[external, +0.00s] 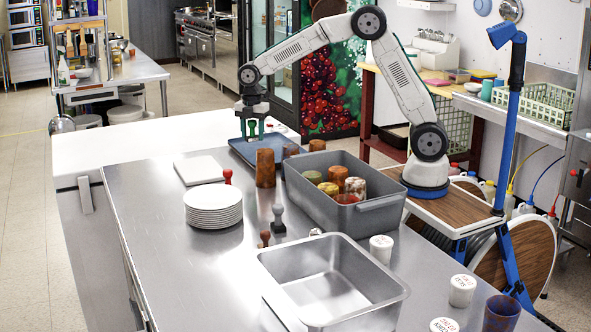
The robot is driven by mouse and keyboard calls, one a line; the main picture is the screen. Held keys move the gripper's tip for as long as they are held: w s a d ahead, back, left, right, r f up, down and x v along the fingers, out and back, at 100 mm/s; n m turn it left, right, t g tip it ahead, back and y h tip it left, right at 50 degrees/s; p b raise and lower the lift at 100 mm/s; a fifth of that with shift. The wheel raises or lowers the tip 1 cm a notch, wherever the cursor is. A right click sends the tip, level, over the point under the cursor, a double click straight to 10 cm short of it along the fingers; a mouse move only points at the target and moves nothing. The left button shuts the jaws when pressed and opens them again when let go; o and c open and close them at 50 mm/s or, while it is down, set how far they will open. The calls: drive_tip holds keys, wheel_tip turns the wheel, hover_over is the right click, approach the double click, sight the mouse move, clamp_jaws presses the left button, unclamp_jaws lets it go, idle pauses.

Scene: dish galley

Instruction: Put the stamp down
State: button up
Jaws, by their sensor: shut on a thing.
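My gripper (252,121) points down over the blue tray (238,146) at the far end of the steel counter. It is shut on a green stamp (252,129), which shows small between the fingers. The stamp looks upright; its lower end is partly hidden, and I cannot tell whether it touches the tray. Other stamp-shaped things stand on the counter: a red one (228,177) behind the plates, a dark grey one (278,219) and a small brown one (264,239).
A brown cup (265,168) stands just in front of the tray. A grey bin (372,217) holds several cups. A plate stack (213,207), a white board (199,170) and a steel pan (386,307) are nearby. The counter's left front is clear.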

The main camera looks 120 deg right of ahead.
sight(250, 136)
drive_tip(key=f, duration=0.2)
drive_tip(key=w+f, duration=0.1)
drive_tip(key=shift+d+f, duration=0.2)
drive_tip(key=shift+d, duration=0.05)
drive_tip(key=w+d, duration=0.2)
drive_tip(key=w, duration=0.2)
drive_tip(key=w+d+f, duration=0.1)
drive_tip(key=w+d, duration=0.1)
drive_tip(key=w, duration=0.2)
drive_tip(key=w+d, duration=0.3)
drive_tip(key=w, duration=0.2)
drive_tip(key=shift+w+f, duration=0.1)
drive_tip(key=shift+f, duration=0.15)
clamp_jaws()
drive_tip(key=shift+f, duration=1.7)
drive_tip(key=o, duration=1)
unclamp_jaws()
